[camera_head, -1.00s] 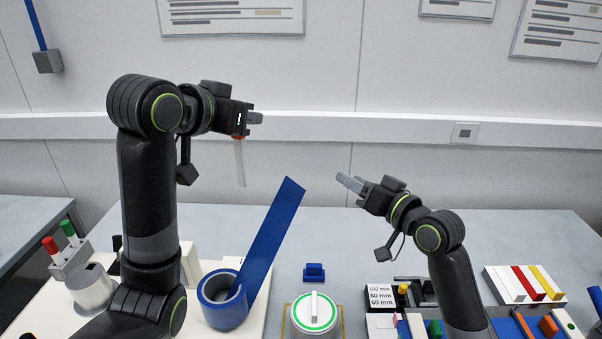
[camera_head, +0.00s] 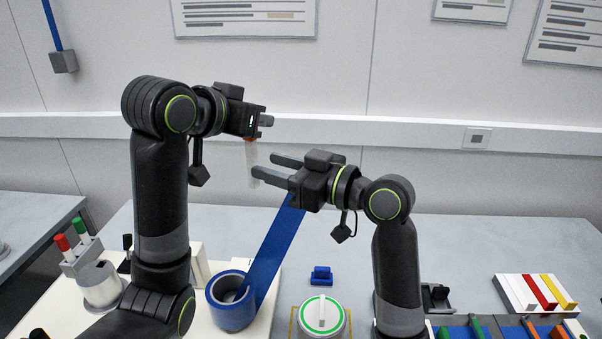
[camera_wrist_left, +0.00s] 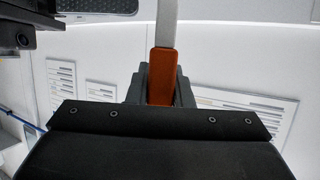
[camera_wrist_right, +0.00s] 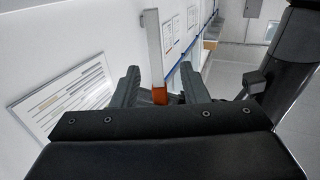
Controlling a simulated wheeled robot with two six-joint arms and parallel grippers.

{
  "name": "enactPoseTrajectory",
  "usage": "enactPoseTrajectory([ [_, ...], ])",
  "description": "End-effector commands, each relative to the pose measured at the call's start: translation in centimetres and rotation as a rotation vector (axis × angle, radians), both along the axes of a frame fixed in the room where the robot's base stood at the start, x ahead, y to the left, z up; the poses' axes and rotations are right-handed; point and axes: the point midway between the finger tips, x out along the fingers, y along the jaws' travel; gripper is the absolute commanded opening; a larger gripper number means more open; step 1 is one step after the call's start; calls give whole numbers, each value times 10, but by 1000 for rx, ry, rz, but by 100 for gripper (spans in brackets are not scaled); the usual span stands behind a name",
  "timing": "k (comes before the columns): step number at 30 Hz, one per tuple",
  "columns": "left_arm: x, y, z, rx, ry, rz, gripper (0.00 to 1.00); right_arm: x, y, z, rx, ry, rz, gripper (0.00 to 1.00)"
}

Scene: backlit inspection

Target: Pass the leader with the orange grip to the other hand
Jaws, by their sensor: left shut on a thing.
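The leader is a pale flat strip with an orange grip. My left gripper (camera_head: 265,121) is shut on the orange grip (camera_wrist_left: 162,78), high above the bench. The pale strip (camera_head: 252,157) hangs down from it in the head view. My right gripper (camera_head: 263,165) is open, just below and right of the left one, with its fingers pointing left at the strip. In the right wrist view, the strip (camera_wrist_right: 154,48) and part of the orange grip (camera_wrist_right: 160,96) show between the two spread fingers. I cannot tell if either finger touches it.
A blue cylinder holder (camera_head: 232,309) with a long blue strip (camera_head: 274,250) rising from it stands below the grippers. A round white-topped device (camera_head: 322,314) with a green ring and a small blue block (camera_head: 321,276) sit right of it. The bench's back middle is clear.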

Motion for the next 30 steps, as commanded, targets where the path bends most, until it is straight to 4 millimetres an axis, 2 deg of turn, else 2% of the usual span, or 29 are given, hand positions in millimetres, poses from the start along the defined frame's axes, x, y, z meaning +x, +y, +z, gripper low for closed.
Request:
enactPoseTrajectory([
  [3,0,0,0,0,0,0,0,12,20,0,3,3,2,40],
  [9,0,0,0,0,0,0,0,25,40,0,1,0,0,40],
  [22,0,0,0,0,0,0,0,30,46,0,0,0,-2,40],
  [30,0,0,0,-1,-1,0,0,29,46,0,0,0,-1,5],
])
